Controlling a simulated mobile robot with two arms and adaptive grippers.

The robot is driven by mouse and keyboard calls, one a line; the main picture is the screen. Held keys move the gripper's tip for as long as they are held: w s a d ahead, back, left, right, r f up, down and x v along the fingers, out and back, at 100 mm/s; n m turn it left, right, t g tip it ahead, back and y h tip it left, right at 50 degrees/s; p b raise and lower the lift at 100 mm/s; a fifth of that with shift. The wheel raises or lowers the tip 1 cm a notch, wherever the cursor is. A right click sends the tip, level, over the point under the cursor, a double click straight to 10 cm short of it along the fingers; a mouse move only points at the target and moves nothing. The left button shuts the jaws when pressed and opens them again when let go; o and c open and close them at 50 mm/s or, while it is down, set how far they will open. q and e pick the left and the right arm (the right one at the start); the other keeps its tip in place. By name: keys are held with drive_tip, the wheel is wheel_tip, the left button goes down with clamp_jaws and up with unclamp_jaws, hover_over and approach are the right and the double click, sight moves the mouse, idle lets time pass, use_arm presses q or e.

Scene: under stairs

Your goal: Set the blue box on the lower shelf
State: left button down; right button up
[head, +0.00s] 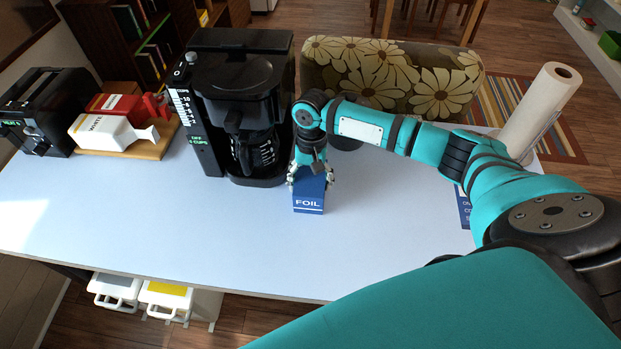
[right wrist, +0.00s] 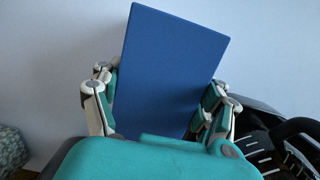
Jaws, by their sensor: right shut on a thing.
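The blue box (head: 309,203), with "FOIL" in white on its lower front, is on or just above the white table, right of the coffee maker; I cannot tell whether it touches the top. My right gripper (head: 311,178) points down over it and is shut on its upper part. In the right wrist view the blue box (right wrist: 170,70) sits between the fingers of my right gripper (right wrist: 160,105), with fingers on both sides. My left gripper is not in view. I cannot make out a lower shelf for certain.
A black coffee maker (head: 240,100) stands close left of the box. A paper towel roll (head: 540,105) stands at right. The table's (head: 170,230) front is clear. A bookcase (head: 90,35) stands behind.

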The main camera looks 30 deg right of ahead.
drive_tip(key=shift+f, duration=0.1)
drive_tip(key=o, duration=1.8)
drive_tip(key=shift+c, duration=0.2)
